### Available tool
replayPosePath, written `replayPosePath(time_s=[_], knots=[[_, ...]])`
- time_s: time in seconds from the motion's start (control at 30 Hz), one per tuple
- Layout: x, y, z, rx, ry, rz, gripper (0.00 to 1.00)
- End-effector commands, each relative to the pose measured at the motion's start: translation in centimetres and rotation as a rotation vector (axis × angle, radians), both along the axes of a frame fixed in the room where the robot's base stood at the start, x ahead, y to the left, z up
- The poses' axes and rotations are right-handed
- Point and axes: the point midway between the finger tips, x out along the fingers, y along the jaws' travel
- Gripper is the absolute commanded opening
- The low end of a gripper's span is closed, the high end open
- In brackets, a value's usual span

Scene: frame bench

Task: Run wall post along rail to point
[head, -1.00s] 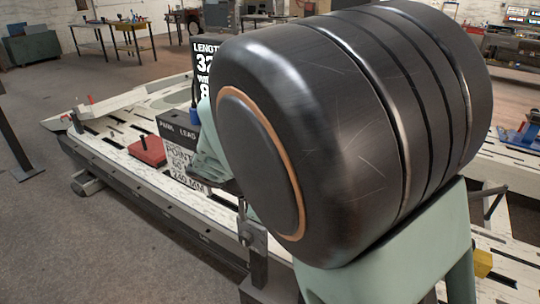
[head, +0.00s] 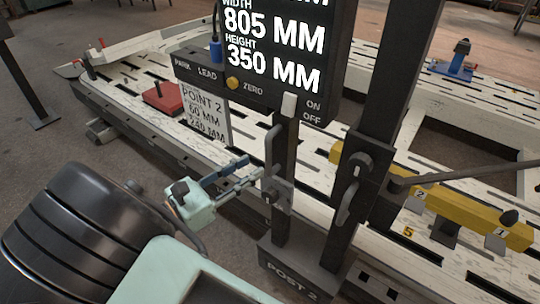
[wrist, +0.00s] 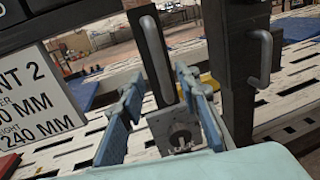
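The wall post (head: 289,272), marked POST 2 on its foot, stands upright on the near side of the bench. A grey handle (head: 272,150) is on its nearer upright; it also shows in the wrist view (wrist: 155,62). My gripper (head: 254,170) is open and level, just left of this upright. In the wrist view my blue fingers (wrist: 160,78) are spread, with the handle between their tips in the picture; I cannot tell whether they touch it. The point card (head: 205,113) reads POINT 2, 60 MM and 240 MM. The display (head: 275,45) reads width 805 MM, height 350 MM.
A tall dark column (head: 395,80) with a clamp and lever rises right of the handle. A yellow bar (head: 470,213) lies on the slotted bench (head: 130,85) behind it. A red block (head: 163,97) sits at left, a blue fixture (head: 457,66) at far right.

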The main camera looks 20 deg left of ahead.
Motion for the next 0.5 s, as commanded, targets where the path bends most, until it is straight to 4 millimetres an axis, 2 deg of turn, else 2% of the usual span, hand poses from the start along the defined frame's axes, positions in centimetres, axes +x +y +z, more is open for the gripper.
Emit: replayPosePath(time_s=[0.2, 0.33, 0.5], knots=[[3.5, -2.4, -0.1, 0.001, 0.001, -0.003, 0.3], [5.0, -3.4, -0.1, 0.002, 0.001, -0.003, 0.3], [5.9, -4.0, 0.0, 0.001, 0.002, -0.001, 0.3]])
